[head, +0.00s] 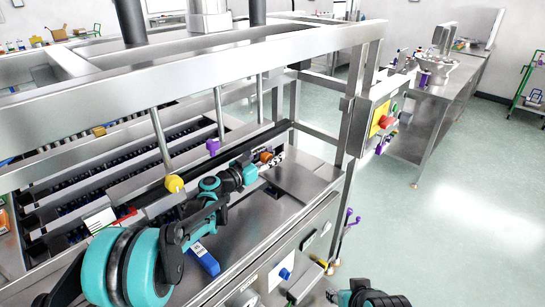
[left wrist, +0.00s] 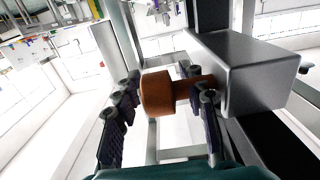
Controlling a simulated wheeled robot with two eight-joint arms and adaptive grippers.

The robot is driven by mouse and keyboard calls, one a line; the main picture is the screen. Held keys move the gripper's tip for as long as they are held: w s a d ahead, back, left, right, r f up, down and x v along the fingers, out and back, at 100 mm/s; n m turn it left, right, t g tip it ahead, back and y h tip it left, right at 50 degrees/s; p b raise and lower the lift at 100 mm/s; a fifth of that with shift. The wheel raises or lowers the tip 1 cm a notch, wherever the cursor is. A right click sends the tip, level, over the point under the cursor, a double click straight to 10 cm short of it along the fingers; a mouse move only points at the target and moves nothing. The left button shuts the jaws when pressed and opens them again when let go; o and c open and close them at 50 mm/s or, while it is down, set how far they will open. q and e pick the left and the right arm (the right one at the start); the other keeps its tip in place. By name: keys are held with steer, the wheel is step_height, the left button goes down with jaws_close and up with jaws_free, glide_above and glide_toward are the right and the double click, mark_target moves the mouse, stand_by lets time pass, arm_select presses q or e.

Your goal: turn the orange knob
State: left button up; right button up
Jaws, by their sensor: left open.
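The orange knob (head: 266,156) is small in the head view, at the end of my left arm. In the left wrist view the orange knob (left wrist: 158,92) is a short round cap on a thinner stem that runs to a grey metal block. My left gripper (head: 262,165) is open. In the left wrist view its dark fingers (left wrist: 162,95) stand on either side of the knob, the right one close by the stem. Whether either finger touches it I cannot tell. A dark and teal part of my right arm is cut off at the bottom of the head view.
A steel frame rail (head: 200,55) runs above. A control box (head: 380,119) with a red button is on the right post. Open floor lies right.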

arm_select(q)
steer(key=shift+w+d, duration=0.15)
steer(key=shift+d, duration=0.05)
jaws_close()
steer(key=g+y+p, duration=0.2)
steer(key=p, duration=0.1)
steer(key=shift+f+p, duration=0.3)
jaws_free()
